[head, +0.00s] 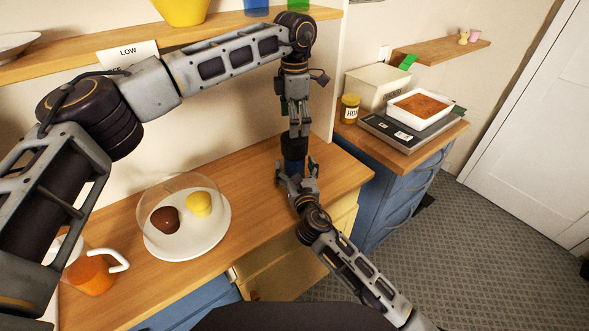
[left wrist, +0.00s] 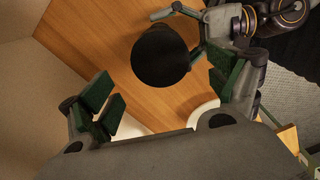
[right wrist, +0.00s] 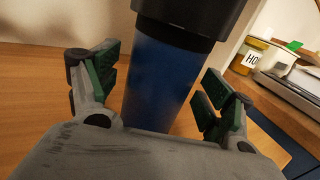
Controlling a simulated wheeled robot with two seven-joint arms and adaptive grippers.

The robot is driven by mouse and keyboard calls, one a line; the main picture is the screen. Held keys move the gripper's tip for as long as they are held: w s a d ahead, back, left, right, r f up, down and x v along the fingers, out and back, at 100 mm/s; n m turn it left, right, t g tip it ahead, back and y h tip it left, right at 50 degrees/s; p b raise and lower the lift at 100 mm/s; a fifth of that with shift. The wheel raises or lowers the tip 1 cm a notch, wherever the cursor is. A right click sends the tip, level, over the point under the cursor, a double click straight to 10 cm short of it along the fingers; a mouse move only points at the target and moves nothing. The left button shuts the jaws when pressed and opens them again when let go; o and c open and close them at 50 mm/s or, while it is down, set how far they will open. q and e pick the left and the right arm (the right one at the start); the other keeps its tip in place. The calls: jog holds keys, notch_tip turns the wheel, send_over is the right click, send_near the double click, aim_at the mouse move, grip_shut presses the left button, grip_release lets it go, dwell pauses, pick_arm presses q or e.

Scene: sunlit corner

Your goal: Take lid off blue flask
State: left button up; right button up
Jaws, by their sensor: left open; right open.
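The blue flask (head: 294,167) stands upright near the right end of the wooden counter, with its black lid (head: 294,146) on top. My right gripper (head: 298,168) is open, its fingers on either side of the flask body; in the right wrist view the blue body (right wrist: 160,75) rises between the spread fingers, with the lid (right wrist: 192,15) above. My left gripper (head: 298,134) points down from above, close over the lid, and is open. In the left wrist view the round lid top (left wrist: 160,56) lies between and beyond its open fingers. Contact cannot be told.
A white plate (head: 215,236) with a brown and a yellow item under a clear dome stands on the counter (head: 255,205) to the left. A honey jar (head: 348,108) and a white dish (head: 396,114) are on the blue cabinet at right.

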jog(key=c, duration=1.7)
pick_arm(q)
jog(key=shift+s+d+f, duration=0.1)
jog(key=shift+s+f, duration=0.05)
jog(key=shift+f, duration=0.45)
pick_arm(e)
grip_shut()
pick_arm(q)
jog(key=shift+s+d+f, duration=0.15)
jog(key=shift+d, duration=0.25)
jog(key=m, duration=0.2)
jog(key=r+m, duration=0.1)
jog(key=m, duration=0.1)
jog(key=shift+m, duration=0.3)
jog(key=m, duration=0.6)
jog(key=shift+w+a+r, duration=0.2)
jog(key=shift+w+a, duration=0.05)
jog(key=m, duration=0.6)
jog(key=shift+a, duration=0.2)
jog(key=m, duration=0.5)
jog(key=shift+m, duration=0.4)
